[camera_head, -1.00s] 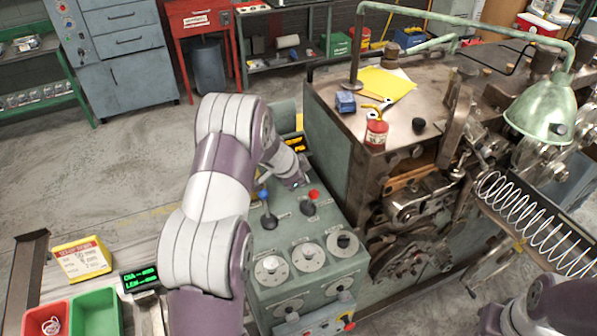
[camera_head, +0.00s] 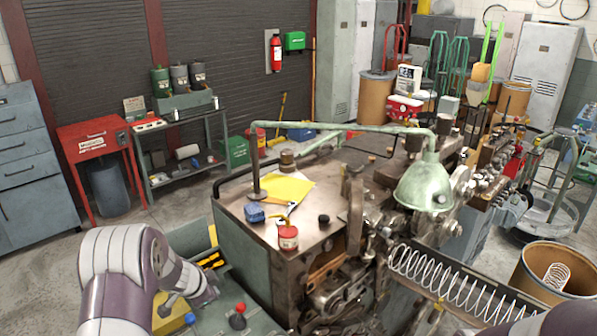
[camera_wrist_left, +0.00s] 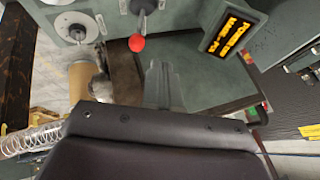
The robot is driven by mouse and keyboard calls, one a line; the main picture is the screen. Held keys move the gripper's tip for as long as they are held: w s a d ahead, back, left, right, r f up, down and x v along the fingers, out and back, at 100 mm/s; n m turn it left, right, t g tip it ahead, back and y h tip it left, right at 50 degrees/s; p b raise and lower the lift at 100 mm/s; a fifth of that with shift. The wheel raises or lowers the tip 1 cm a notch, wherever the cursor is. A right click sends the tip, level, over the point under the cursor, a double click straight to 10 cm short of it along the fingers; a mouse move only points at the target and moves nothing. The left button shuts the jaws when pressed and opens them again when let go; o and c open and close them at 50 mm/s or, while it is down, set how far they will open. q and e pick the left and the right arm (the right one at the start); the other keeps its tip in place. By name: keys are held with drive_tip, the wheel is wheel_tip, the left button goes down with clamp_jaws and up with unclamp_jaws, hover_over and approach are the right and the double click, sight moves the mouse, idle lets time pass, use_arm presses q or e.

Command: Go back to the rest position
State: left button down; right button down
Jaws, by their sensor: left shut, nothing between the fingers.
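My left gripper (camera_head: 207,292) hangs over the coiler's control panel (camera_head: 255,322), close to the red-knobbed lever (camera_head: 240,309) and the amber display (camera_head: 211,261). In the left wrist view its grey fingers (camera_wrist_left: 163,87) are shut and hold nothing. The red knob (camera_wrist_left: 137,43) shows above and left of the fingers there, apart from them, and the amber display (camera_wrist_left: 233,32) is to the right. Part of my right arm shows at the bottom right of the head view; its gripper is out of frame.
The spring coiler (camera_head: 235,243) stands just right of my left arm, with a green lamp (camera_head: 424,188) above it. A long spring (camera_head: 440,275) lies in a trough toward the brown drum (camera_head: 565,262). Open floor (camera_head: 75,265) lies to the left.

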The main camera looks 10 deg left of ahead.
use_arm(q)
drive_tip(key=s+f+n+g+y+b, duration=0.2)
drive_tip(key=s+f+n+b, duration=0.15)
drive_tip(key=s, duration=0.35)
drive_tip(key=s+f+n+g+y+b, duration=0.1)
drive_tip(key=s+f+n+g+b, duration=0.15)
drive_tip(key=s+b, duration=0.3)
drive_tip(key=s+d+f+n+h+b, duration=0.2)
drive_tip(key=s+d+f+b, duration=0.5)
drive_tip(key=s+d+b, duration=0.5)
drive_tip(key=shift+s+n+g, duration=0.35)
drive_tip(key=shift+s+n, duration=0.55)
drive_tip(key=shift+s, duration=0.3)
drive_tip(key=shift+d, duration=0.15)
